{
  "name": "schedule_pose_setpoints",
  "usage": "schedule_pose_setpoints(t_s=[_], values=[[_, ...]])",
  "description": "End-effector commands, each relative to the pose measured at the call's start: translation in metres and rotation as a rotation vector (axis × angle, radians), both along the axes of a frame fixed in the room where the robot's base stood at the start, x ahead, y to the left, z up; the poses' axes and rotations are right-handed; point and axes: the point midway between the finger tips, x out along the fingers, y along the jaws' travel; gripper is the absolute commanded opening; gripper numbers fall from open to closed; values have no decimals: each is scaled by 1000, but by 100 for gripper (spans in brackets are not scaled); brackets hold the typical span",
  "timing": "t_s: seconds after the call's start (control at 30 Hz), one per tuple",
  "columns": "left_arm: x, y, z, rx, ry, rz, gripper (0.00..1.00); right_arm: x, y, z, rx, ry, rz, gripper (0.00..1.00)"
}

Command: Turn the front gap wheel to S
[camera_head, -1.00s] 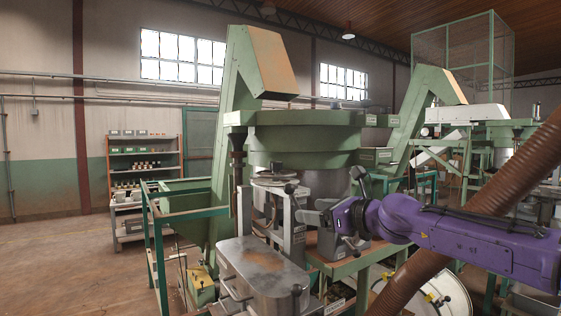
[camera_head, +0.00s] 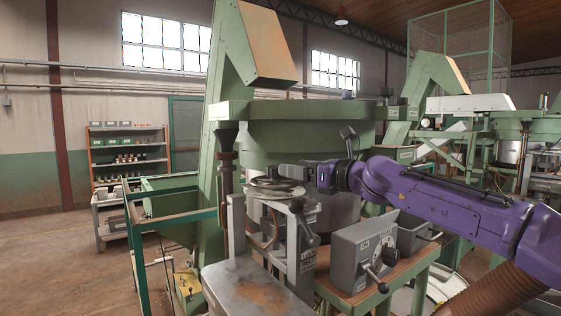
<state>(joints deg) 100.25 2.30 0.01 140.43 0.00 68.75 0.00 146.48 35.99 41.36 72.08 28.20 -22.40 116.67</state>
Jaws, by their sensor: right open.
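A flat round metal wheel (camera_head: 262,188) lies level on top of the grey stand in front of the green hopper bowl; it looks like the gap wheel, but I cannot read an S mark on it. A dark knobbed lever (camera_head: 304,222) hangs on the stand just right of it. My right gripper (camera_head: 284,175), on the purple arm, is open, with its grey fingers over the wheel's right back part. I cannot tell whether they touch it. The fingers hide part of the wheel. My left gripper is not in view.
A grey control box (camera_head: 347,262) with a dial and lever stands on a green-framed table right of the stand, with a grey bin (camera_head: 412,236) behind it. A grey metal block (camera_head: 245,285) is in front. Green rails (camera_head: 172,218) stand left; open floor lies beyond.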

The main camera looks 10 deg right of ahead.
Motion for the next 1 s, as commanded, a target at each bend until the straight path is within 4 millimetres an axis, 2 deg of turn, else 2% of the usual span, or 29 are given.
schedule_pose_setpoints(t_s=[0.03,0.23,0.57,0.6,0.77,1.0], values=[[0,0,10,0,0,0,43,10,8,2,-3,5,1,71],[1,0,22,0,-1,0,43,37,29,1,-2,4,2,71],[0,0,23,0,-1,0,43,44,36,-1,-1,0,3,71],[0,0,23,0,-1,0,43,44,36,-1,-1,0,4,67],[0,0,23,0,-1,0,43,44,36,-1,-1,2,5,15],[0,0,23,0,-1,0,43,44,37,-2,-2,3,-1,15]])
